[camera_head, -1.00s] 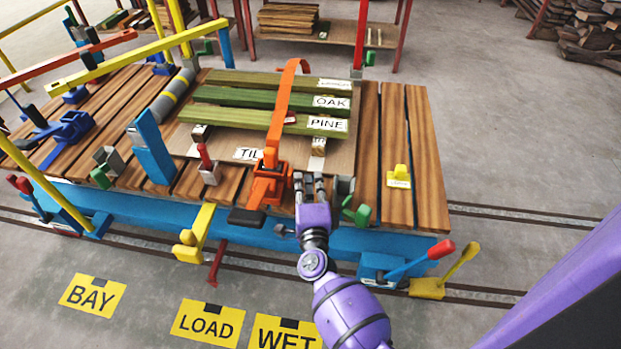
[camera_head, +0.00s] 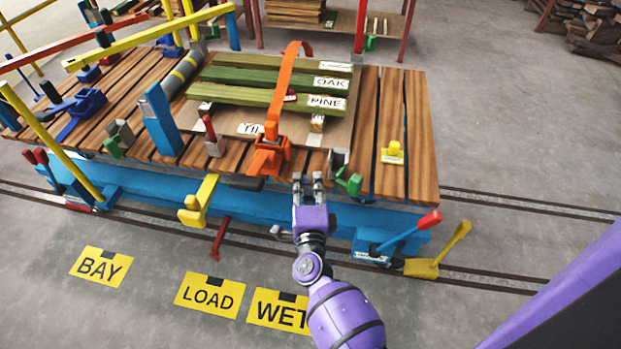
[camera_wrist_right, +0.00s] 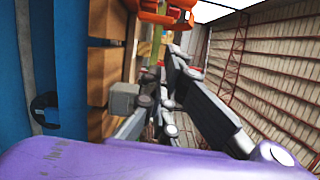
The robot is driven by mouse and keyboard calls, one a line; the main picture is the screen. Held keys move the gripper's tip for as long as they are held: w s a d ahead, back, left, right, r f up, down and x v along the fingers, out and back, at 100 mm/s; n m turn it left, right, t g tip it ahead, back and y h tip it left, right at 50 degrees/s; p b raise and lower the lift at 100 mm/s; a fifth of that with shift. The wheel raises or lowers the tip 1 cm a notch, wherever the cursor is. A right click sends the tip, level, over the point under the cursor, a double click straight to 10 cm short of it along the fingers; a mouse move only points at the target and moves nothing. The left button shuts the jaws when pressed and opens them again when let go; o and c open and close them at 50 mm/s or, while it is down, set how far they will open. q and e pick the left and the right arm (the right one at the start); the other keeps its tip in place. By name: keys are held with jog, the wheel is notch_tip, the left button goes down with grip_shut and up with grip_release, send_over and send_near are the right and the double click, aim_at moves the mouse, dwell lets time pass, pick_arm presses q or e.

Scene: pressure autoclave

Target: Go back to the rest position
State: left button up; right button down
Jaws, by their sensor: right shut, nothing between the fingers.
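My right gripper (camera_head: 308,181) is purple with grey fingers. In the head view it is over the near edge of the wooden-slatted cart, to the right of the orange ratchet buckle (camera_head: 268,158). Its fingers are shut and empty, and the grey fingers also fill the middle of the right wrist view (camera_wrist_right: 165,105). An orange strap (camera_head: 290,75) runs from the buckle across the green planks marked OAK and PINE (camera_head: 265,95). I see no contact between gripper and strap. My left gripper is out of view.
The blue-framed cart (camera_head: 240,200) has a red-handled lever (camera_head: 408,232) and a yellow pedal (camera_head: 437,255) at its near right. A green clamp (camera_head: 349,182) is just right of my gripper. Yellow floor signs (camera_head: 208,297) lie in front. Open floor is at the right.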

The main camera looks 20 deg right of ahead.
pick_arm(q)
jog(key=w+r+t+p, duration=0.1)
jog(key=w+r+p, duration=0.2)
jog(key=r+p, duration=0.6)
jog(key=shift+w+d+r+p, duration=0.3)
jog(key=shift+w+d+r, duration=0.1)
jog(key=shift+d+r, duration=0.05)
pick_arm(e)
jog(key=s+f+n+g+y, duration=0.2)
jog(key=s+n, duration=0.9)
jog(key=s, duration=0.8)
jog(key=s+f+n+g+y, duration=0.3)
jog(key=s+n+g, duration=0.3)
jog(key=s+n, duration=0.5)
jog(key=s+y, duration=0.1)
jog(key=s, duration=0.7)
jog(key=shift+a+n+g+y, duration=0.3)
jog(key=shift+a+n, duration=0.05)
jog(key=shift+n, duration=0.05)
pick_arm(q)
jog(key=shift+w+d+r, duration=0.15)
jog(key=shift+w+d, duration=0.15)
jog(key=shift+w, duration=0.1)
